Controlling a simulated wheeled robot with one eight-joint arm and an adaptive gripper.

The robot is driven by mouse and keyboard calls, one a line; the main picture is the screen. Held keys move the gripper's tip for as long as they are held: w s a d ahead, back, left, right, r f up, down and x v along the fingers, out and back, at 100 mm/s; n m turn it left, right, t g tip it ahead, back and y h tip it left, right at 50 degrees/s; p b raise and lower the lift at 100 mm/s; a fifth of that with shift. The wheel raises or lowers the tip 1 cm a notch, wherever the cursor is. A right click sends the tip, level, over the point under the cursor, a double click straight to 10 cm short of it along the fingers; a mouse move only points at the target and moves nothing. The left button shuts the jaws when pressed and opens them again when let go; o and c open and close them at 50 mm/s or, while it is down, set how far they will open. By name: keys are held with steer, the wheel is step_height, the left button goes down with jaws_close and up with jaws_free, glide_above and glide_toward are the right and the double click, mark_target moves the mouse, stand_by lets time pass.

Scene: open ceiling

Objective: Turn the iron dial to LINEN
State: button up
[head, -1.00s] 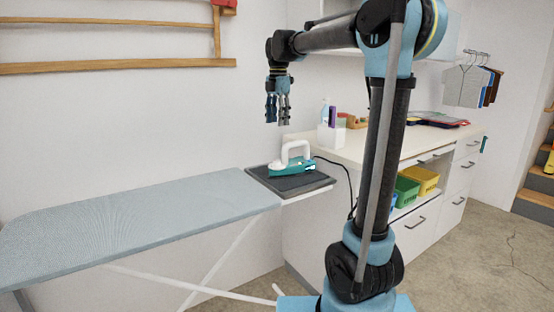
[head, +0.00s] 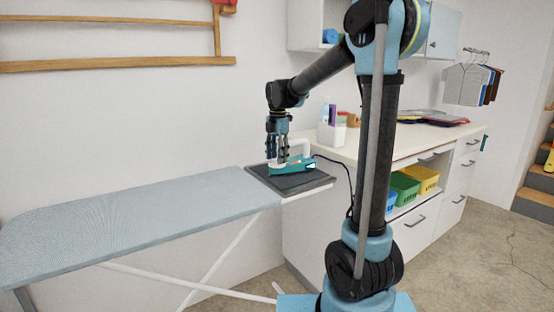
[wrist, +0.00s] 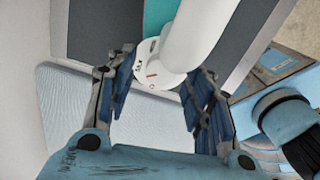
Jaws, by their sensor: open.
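The iron (head: 291,168), teal with a white handle, rests on the dark pad at the board's right end. In the wrist view its white handle (wrist: 198,35) crosses the top middle over the teal body (wrist: 157,14). The white dial (wrist: 150,75) shows beside the handle, with a red pointer line and small dark marks too small to read; the handle hides part of it. My gripper (head: 277,157) points down just above the iron's left end. In the wrist view its fingers (wrist: 165,88) are open, one on each side of the dial, with nothing held.
The ironing board (head: 130,220) stretches left and is bare. The dark pad (head: 310,186) lies under the iron, whose cord runs right. A counter (head: 370,148) behind holds a white holder (head: 331,134) with bottles. Green and yellow bins (head: 403,190) stand on the shelf below.

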steer(key=shift+f, duration=0.5)
steer(key=c, duration=1.1)
steer(key=shift+m, duration=1.6)
steer(key=o, duration=1.1)
